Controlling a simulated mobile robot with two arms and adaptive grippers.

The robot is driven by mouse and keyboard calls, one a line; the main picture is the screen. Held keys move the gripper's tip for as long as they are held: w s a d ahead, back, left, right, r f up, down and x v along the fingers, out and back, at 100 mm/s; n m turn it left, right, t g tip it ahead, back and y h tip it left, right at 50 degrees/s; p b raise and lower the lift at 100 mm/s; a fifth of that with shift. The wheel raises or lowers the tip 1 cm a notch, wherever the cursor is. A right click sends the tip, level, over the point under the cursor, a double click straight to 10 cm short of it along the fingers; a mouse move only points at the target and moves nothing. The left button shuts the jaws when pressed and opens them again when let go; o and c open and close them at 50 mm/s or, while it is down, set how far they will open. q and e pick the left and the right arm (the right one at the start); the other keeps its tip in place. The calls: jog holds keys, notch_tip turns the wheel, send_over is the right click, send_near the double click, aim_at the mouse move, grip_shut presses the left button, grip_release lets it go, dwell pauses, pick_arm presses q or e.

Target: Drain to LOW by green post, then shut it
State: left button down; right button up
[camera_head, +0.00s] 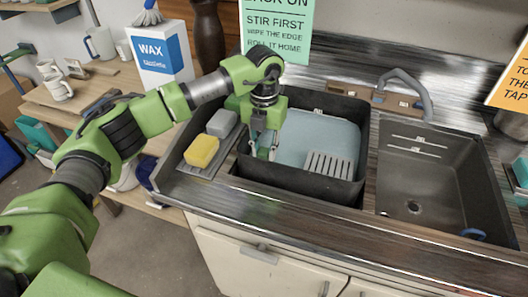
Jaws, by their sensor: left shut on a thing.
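My left gripper (263,152) reaches down into the left part of a black-walled basin (300,188) set in the metal counter. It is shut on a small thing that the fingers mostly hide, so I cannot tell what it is. Pale blue liquid (318,135) fills part of this basin, around a slotted pale grey piece (330,165) at the front right. A bare grey sink (420,175) stands to the right, with short pale marks on its back wall and a drain hole; their lettering is unreadable. I cannot make out a green post for certain. My right gripper is not seen.
A yellow sponge (201,151) and a grey block (221,123) lie left of the basin. A curved faucet (410,90) stands behind the sink. A WAX box (158,55), a green sign (277,30) and an orange sign (512,82) are around the counter.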

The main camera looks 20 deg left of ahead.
pick_arm(q)
notch_tip(320, 180, up, 3)
jog(key=shift+f+p, duration=0.1)
jog(key=shift+p, duration=0.2)
jog(key=shift+w, duration=0.1)
jog(key=c, duration=1.8)
grip_release()
jog(key=shift+o, duration=0.2)
notch_tip(320, 180, up, 12)
